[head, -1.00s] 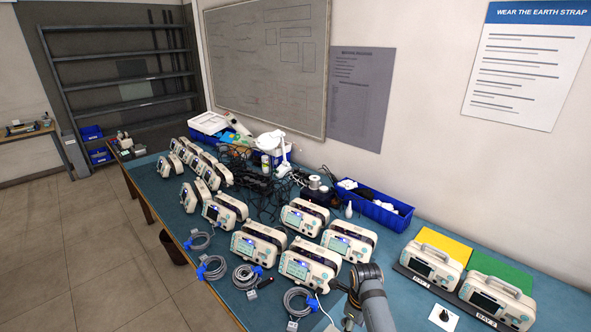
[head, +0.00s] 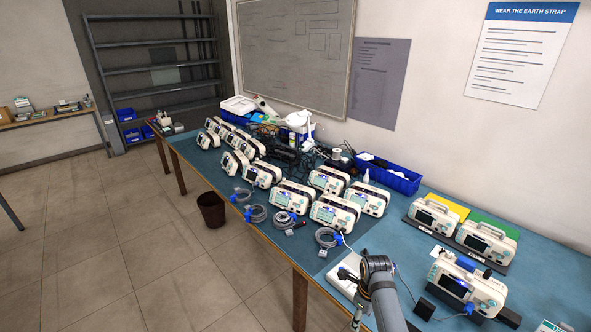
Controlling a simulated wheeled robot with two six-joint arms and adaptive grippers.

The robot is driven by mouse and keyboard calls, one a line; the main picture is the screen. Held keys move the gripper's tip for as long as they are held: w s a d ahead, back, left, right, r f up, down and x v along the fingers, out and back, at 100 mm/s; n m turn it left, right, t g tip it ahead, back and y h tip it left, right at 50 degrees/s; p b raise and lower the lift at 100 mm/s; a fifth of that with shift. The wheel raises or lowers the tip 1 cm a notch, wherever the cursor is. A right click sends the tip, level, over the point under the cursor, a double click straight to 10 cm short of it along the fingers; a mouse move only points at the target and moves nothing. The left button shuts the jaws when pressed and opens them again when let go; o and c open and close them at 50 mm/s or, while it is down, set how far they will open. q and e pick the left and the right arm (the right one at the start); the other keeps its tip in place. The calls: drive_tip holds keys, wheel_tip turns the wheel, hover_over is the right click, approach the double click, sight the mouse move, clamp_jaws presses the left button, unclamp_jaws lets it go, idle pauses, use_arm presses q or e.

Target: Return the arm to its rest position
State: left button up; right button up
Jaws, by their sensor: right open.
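My right arm comes in from the bottom edge, right of the middle, in the head view. Its grey forearm rises to a dark joint, and my right gripper (head: 356,318) hangs low beside it at the picture's bottom edge. It is small and partly cut off; the jaws are open and I see nothing held. It is near the front edge of the blue bench top (head: 545,290). My left gripper is out of view.
Several monitors (head: 334,213) with coiled grey cables (head: 328,238) stand along the bench. Two monitors (head: 487,241) sit in bays at the back right; another monitor (head: 467,288) stands nearer, right of my arm. A dark bin (head: 211,210) stands on the open floor left of the bench.

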drive_tip(key=s+d+f+n+b, duration=0.15)
drive_tip(key=s+f+n, duration=0.35)
drive_tip(key=f, duration=0.5)
drive_tip(key=s+d+f+n+b, duration=0.15)
drive_tip(key=s+f+n, duration=0.35)
drive_tip(key=f, duration=0.6)
drive_tip(key=s+d+f+n+b, duration=0.1)
drive_tip(key=s+f+n+b, duration=0.3)
drive_tip(key=f, duration=0.6)
use_arm(q)
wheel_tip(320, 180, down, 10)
drive_tip(key=b, duration=0.2)
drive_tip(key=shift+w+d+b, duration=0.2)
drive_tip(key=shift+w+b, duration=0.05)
drive_tip(key=shift+b, duration=0.05)
use_arm(e)
drive_tip(key=s+d+f+n, duration=0.1)
drive_tip(key=s+f+n, duration=0.3)
drive_tip(key=s, duration=0.4)
drive_tip(key=s+d+f+n, duration=0.2)
drive_tip(key=s+f+n, duration=0.3)
drive_tip(key=s, duration=0.4)
drive_tip(key=s+d+f+n+t, duration=0.1)
drive_tip(key=s+f+n, duration=0.3)
drive_tip(key=s, duration=0.4)
drive_tip(key=shift+s+d+f+n+h, duration=0.3)
drive_tip(key=shift+d+f+h, duration=0.1)
drive_tip(key=shift+d+f, duration=0.15)
